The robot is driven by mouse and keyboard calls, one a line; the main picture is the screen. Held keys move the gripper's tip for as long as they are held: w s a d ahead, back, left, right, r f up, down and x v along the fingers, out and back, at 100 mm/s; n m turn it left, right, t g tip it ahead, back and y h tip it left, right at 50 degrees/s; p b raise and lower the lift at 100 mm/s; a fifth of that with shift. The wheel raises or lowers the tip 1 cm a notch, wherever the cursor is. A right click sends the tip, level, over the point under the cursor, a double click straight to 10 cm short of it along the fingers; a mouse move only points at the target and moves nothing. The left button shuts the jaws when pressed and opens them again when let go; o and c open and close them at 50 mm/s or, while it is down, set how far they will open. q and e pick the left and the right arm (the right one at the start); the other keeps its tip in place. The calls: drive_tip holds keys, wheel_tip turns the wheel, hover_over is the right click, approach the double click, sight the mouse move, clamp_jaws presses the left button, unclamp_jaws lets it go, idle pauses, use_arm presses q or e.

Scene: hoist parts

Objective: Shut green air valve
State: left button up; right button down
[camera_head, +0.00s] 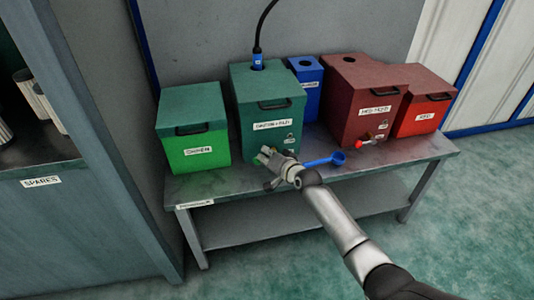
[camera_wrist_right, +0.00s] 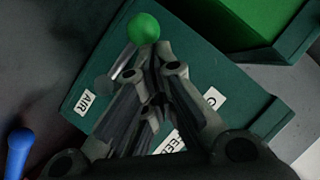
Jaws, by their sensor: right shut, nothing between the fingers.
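The green air valve shows in the right wrist view as a green ball knob (camera_wrist_right: 143,27) on a short silver lever (camera_wrist_right: 122,58), against a dark green box (camera_wrist_right: 180,50). An AIR label (camera_wrist_right: 87,103) is on the box near the lever's base. My right gripper (camera_wrist_right: 155,60) is shut and empty, its fingertips close beside the knob; I cannot tell whether they touch. In the head view, my right gripper (camera_head: 270,160) is low in front of the dark green box (camera_head: 266,100) and hides most of the green valve. My left gripper is out of view.
A blue-handled lever (camera_head: 325,160) sticks out close to the right of my gripper. A red-knobbed valve (camera_head: 360,143) is on the dark red box (camera_head: 365,90). A bright green box (camera_head: 193,150) stands left. The metal bench (camera_head: 240,187) has a narrow clear front edge.

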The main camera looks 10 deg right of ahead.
drive_tip(key=shift+a, duration=0.1)
idle(0.7)
drive_tip(key=shift+s, duration=0.45)
drive_tip(key=v, duration=1.1)
